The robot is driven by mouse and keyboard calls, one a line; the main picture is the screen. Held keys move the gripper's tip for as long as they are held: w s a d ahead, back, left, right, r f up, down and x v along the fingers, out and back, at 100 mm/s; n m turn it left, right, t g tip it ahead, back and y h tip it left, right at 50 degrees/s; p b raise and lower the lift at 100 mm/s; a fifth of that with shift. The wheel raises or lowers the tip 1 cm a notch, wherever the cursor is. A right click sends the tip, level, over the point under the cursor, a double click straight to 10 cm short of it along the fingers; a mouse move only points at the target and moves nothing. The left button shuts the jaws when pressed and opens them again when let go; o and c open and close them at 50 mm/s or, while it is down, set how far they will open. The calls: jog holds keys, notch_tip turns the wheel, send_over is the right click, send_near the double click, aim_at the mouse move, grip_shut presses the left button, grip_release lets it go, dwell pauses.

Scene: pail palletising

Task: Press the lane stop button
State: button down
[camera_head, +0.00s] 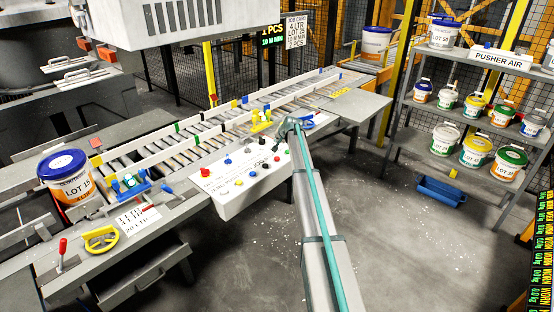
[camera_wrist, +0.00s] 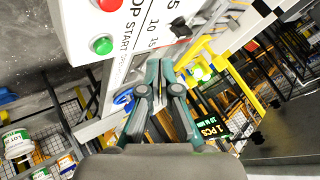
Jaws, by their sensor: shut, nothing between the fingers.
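A white control panel (camera_head: 245,180) with several coloured buttons and knobs is fixed to the front of the roller conveyor. Which button is the lane stop is not certain. My gripper (camera_head: 291,125) is at the panel's right end, shut and empty. In the wrist view, my gripper (camera_wrist: 161,64) appears beside the panel, apart from both buttons.
The conveyor (camera_head: 190,145) has low rails and small coloured parts. A blue-lidded pail (camera_head: 68,185) stands at its left end. A shelf (camera_head: 400,140) of pails is at the right, with a blue bin (camera_head: 440,192) below. Open floor lies before the panel.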

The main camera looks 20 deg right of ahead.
aim_at(278, 158)
jog(key=shift+f+b, duration=1.25)
jog(key=shift+f, duration=2.45)
jog(key=shift+f, duration=0.1)
jog(key=shift+f+b, duration=0.35)
jog(key=shift+b, duration=0.05)
jog(key=shift+f+b, duration=0.4)
jog(key=shift+f, duration=0.15)
jog(key=shift+r, duration=1)
